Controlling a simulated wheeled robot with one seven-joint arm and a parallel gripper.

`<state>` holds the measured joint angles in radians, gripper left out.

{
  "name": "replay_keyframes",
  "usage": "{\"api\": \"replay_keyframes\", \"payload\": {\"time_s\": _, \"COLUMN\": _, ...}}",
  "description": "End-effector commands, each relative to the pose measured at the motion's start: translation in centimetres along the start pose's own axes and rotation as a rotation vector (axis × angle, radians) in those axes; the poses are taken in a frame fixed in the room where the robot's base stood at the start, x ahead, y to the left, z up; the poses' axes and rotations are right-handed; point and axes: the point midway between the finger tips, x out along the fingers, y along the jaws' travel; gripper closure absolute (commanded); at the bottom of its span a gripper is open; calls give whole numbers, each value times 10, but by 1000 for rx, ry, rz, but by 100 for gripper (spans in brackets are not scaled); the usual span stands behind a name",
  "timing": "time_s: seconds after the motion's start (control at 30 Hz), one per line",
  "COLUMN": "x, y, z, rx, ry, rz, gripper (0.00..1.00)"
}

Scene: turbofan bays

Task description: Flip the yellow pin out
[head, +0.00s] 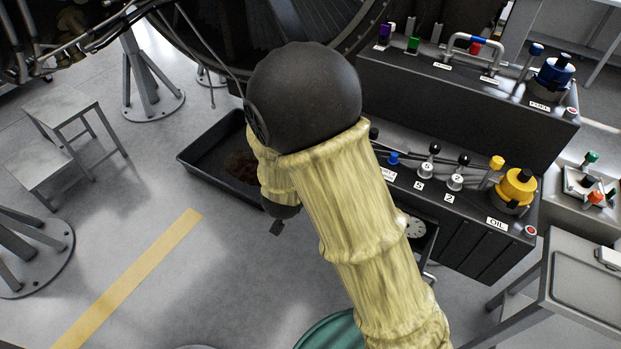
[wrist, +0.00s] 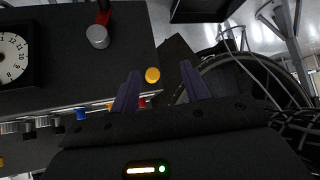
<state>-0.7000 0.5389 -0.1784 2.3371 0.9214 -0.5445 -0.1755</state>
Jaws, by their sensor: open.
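In the wrist view a round yellow knob end, likely the yellow pin (wrist: 152,75), shows at the edge of a dark panel, seen end-on. My gripper (wrist: 160,70) is open, with its two dark fingers apart and the yellow knob between them in the picture. I cannot tell how far beyond the fingertips it lies, and no contact shows. In the head view my sleeved arm hides the gripper. A yellow-topped lever (head: 497,162) stands on the lower black console there; I cannot tell whether it is the same thing.
The lower black console (head: 480,235) also bears black-knobbed levers and a yellow oil cap (head: 517,187). The upper console (head: 455,90) stands behind. A white dial (wrist: 12,57) and a grey knob (wrist: 97,36) are left of my fingers. A black tray (head: 205,160) lies on the floor.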

Motion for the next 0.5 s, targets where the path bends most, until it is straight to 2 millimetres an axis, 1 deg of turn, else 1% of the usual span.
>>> {"api": "replay_keyframes", "payload": {"time_s": 0.03, "x": 10, "y": -12, "z": 14, "rx": -15, "ry": 52, "rz": 33, "gripper": 54}}
{"api": "replay_keyframes", "payload": {"time_s": 0.1, "x": 16, "y": -20, "z": 23, "rx": -26, "ry": 142, "rz": 93, "gripper": 54}}
{"api": "replay_keyframes", "payload": {"time_s": 0.2, "x": 17, "y": -30, "z": 37, "rx": -51, "ry": 279, "rz": 184, "gripper": 54}}
{"api": "replay_keyframes", "payload": {"time_s": 0.27, "x": 14, "y": -35, "z": 47, "rx": -70, "ry": 366, "rz": 239, "gripper": 54}}
{"api": "replay_keyframes", "payload": {"time_s": 0.33, "x": 5, "y": -39, "z": 59, "rx": -93, "ry": 471, "rz": 305, "gripper": 54}}
{"api": "replay_keyframes", "payload": {"time_s": 0.4, "x": -5, "y": -42, "z": 69, "rx": -114, "ry": 565, "rz": 362, "gripper": 54}}
{"api": "replay_keyframes", "payload": {"time_s": 0.5, "x": -20, "y": -44, "z": 79, "rx": -131, "ry": 664, "rz": 422, "gripper": 54}}
